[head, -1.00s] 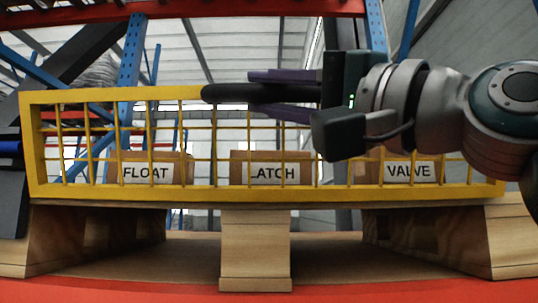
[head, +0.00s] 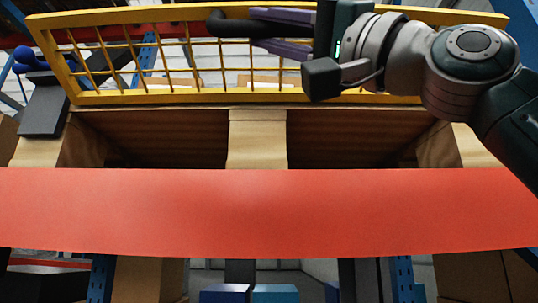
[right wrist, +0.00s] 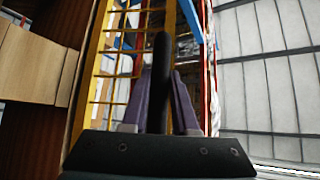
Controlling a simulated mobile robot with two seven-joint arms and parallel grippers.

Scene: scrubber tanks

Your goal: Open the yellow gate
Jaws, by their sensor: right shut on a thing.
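The yellow gate (head: 160,98), a wire-mesh panel in a yellow frame, spans the upper part of the head view. Its top edge looks wider than its bottom edge, and its bottom edge sits at the wooden shelf. A dark bar-like handle (head: 222,27) lies near its top middle. My right gripper (head: 254,29) has its purple fingers shut on this handle, reaching in from the right. The right wrist view shows the handle (right wrist: 161,65) between the two fingers, with the yellow mesh beside it. The labels behind the gate are not readable now. My left gripper is not in view.
Tan boxes show faintly behind the mesh. A wooden support (head: 257,140) stands below the gate's middle, with dark recesses either side. A wide orange beam (head: 270,210) crosses in front. Blue objects (head: 250,293) show below it.

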